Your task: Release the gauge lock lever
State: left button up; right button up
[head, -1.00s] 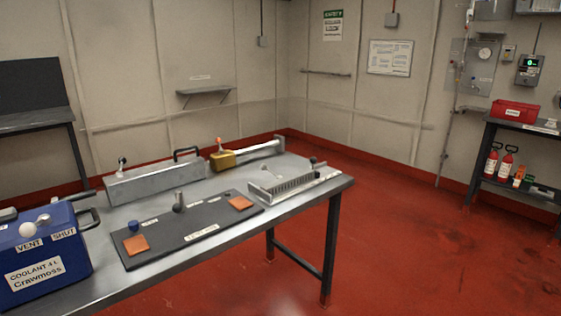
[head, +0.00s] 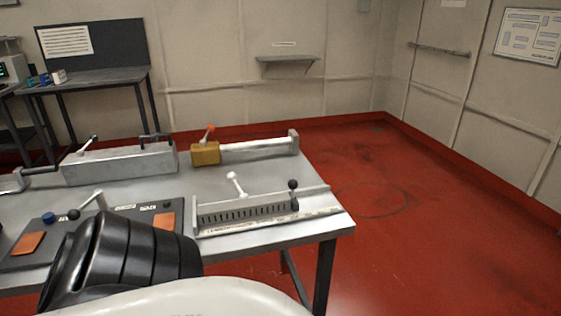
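A metal gauge-like block (head: 245,211) with a row of slots lies at the right end of the steel table. A lever with a white knob (head: 232,176) leans at its back, and a lever with a dark ball knob (head: 293,185) stands near its right end. Behind it a yellow block (head: 205,154) with an orange-tipped lever (head: 208,131) sits at the left end of a metal rail (head: 260,144). I cannot tell which of these is the gauge lock lever. A black and white link of my arm covers the table's front. Neither gripper is in view.
A long metal box (head: 118,165) with levers stands at the back left of the table (head: 320,222). A dark panel (head: 50,220) with orange pads is partly hidden by my arm. Red floor (head: 400,240) is open to the right.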

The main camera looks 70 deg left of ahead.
aim_at(230, 176)
jog(key=u, duration=0.3)
jog(key=i, duration=0.15)
jog(key=u, duration=2.9)
